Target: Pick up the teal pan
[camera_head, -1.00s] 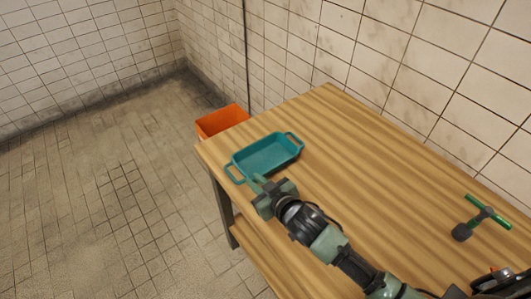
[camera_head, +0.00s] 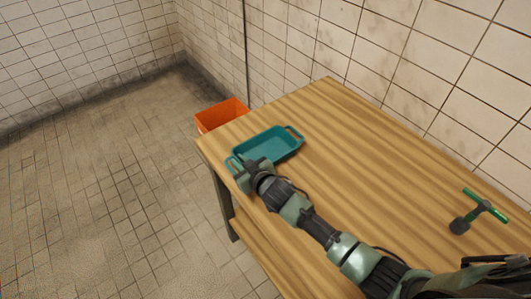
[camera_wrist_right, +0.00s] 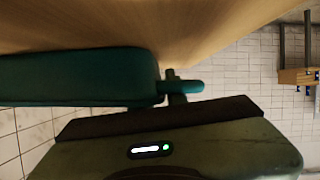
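The teal pan (camera_head: 270,144) lies upright on the left end of the wooden table, with a loop handle at each end. My right gripper (camera_head: 248,166) is at the pan's near-left handle and hides part of it in the head view. In the right wrist view, the pan's side (camera_wrist_right: 80,78) fills the left, and its handle (camera_wrist_right: 188,87) passes by the small dark fingertips of the right gripper (camera_wrist_right: 175,88). The fingertips appear on both sides of the handle; whether they are closed on it is unclear. My left gripper is not in view.
The wooden table (camera_head: 350,160) runs along the tiled wall, its middle clear. A green-handled T-shaped tool (camera_head: 480,208) stands on its right part. An orange bin (camera_head: 222,114) is beyond the table's left end. The floor at left is free.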

